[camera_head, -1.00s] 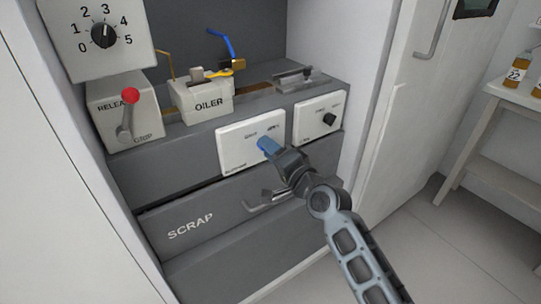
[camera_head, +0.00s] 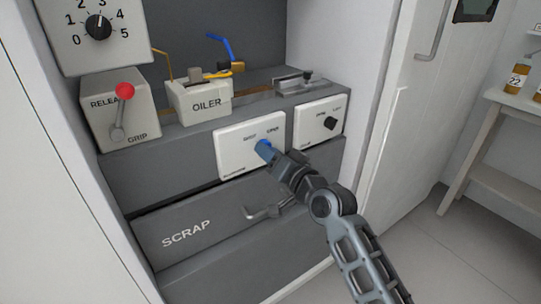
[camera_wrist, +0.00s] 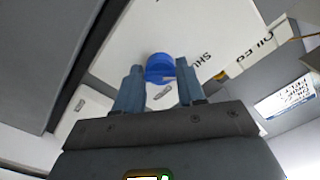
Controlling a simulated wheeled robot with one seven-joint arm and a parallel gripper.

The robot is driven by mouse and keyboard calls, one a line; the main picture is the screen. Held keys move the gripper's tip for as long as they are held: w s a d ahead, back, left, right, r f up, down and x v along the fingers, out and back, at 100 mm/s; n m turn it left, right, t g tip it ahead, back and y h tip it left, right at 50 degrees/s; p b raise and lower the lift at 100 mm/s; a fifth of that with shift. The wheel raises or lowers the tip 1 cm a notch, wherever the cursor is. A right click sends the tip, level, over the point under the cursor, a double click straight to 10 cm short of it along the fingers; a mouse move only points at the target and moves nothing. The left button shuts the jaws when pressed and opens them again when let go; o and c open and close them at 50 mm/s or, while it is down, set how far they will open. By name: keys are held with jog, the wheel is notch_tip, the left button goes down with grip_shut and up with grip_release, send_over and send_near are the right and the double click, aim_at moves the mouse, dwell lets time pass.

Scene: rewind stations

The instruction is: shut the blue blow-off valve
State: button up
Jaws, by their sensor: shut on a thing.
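The blue valve knob (camera_head: 261,145) sits on a white panel (camera_head: 233,158) low on the grey bench front. The panel has small SHUT and OPEN labels along its top. My gripper (camera_head: 269,153) reaches in from the lower right and is shut on the knob. In the wrist view the blue knob (camera_wrist: 160,66) lies between the two bluish fingers of my gripper (camera_wrist: 160,76). Lettering beginning SHU shows to the right of the knob there. I cannot tell which label the knob points to.
A second white panel (camera_head: 309,118) with a black knob is to the right. The OILER box (camera_head: 201,101), a brass valve with a blue lever (camera_head: 221,43) and the red-knobbed RELEASE/GRIP box (camera_head: 147,116) stand above. The SCRAP drawer (camera_head: 170,226) with its handle (camera_head: 262,213) lies below my gripper.

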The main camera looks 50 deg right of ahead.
jog(key=shift+f, duration=0.1)
jog(key=o, duration=1)
jog(key=shift+s, duration=0.1)
jog(key=shift+v, duration=3.8)
jog(key=shift+a, duration=0.1)
jog(key=s+a+f+n+g+y, duration=0.15)
jog(key=s+a+f+n, duration=0.35)
jog(key=s+a, duration=0.6)
jog(key=s+a+r+n+g+y, duration=0.1)
jog(key=s+a+n+y, duration=0.15)
jog(key=s+a, duration=0.45)
jog(key=s+a+r+n+y, duration=0.1)
jog(key=s+a+r+n, duration=0.15)
jog(key=s, duration=0.95)
jog(key=shift+n, duration=0.4)
jog(key=r+p, duration=0.8)
jog(key=p, duration=0.1)
jog(key=r+p, duration=0.5)
jog(key=shift+w+d, duration=0.1)
jog(key=shift+w, duration=0.15)
